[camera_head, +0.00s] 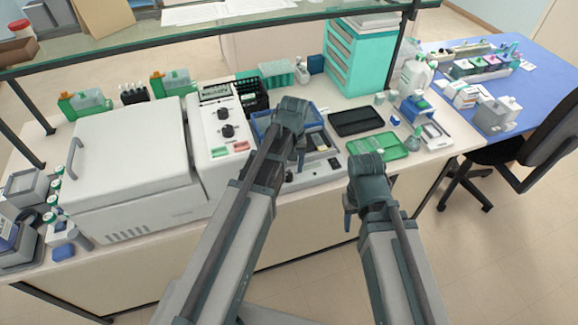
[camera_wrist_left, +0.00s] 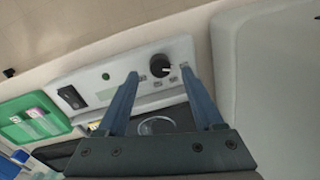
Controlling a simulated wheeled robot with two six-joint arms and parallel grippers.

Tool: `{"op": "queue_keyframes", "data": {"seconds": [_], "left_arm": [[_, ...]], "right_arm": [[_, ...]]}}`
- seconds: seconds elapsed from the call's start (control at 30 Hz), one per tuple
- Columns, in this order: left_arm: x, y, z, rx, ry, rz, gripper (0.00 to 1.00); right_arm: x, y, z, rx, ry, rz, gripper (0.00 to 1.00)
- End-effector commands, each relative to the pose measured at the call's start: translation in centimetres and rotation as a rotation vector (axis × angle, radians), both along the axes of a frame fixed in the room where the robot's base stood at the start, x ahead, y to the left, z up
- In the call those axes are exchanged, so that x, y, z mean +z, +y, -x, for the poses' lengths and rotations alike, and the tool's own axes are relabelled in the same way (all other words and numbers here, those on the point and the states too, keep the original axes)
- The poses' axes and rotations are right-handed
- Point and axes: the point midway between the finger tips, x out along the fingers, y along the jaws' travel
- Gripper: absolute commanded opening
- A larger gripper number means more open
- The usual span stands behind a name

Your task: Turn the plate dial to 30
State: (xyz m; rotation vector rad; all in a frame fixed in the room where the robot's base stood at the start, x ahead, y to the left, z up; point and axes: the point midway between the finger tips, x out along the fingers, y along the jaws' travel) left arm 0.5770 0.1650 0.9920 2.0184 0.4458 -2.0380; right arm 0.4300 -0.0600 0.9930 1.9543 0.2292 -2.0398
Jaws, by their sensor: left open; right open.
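The plate dial (camera_wrist_left: 160,65) is a round black knob on the light front panel of the plate (camera_wrist_left: 185,50), with small marks around it too small to read. In the left wrist view my left gripper (camera_wrist_left: 158,74) is open, one fingertip on each side of the dial; I cannot tell whether they touch it. In the head view my left gripper (camera_head: 299,154) is above the plate (camera_head: 326,171) and hides part of it. My right gripper (camera_head: 348,215) is open and empty in front of the table edge.
A white machine (camera_head: 130,150) with a lid stands left of a tall panel with two other black knobs (camera_head: 228,130). A green tray (camera_head: 377,146) and a black tray (camera_head: 356,121) lie right of the plate. The panel also has a black switch (camera_wrist_left: 72,97).

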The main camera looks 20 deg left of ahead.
Motion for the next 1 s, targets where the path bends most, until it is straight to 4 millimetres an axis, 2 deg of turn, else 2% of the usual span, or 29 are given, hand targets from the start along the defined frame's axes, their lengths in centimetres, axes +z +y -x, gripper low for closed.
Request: {"op": "queue_keyframes", "data": {"seconds": [0.03, 0.6, 0.73, 1.0], "left_arm": [[1.5, -0.1, 0.0, 0.000, 0.000, 0.000, 0.69], [10.1, -0.4, -0.2, 0.000, 0.000, 0.000, 0.69], [10.8, -0.5, -0.2, 0.000, 0.000, 0.000, 0.69], [10.8, -0.5, -0.2, 0.000, 0.000, 0.000, 0.69]], "right_arm": [[1.5, 0.0, 0.0, 0.000, 0.000, 0.000, 0.50], [10.1, 0.0, 0.0, -0.008, 0.000, -0.002, 0.50], [10.8, 0.0, 0.0, -0.011, -0.001, -0.002, 0.50], [10.8, 0.0, 0.0, -0.012, 0.000, -0.003, 0.50]]}}
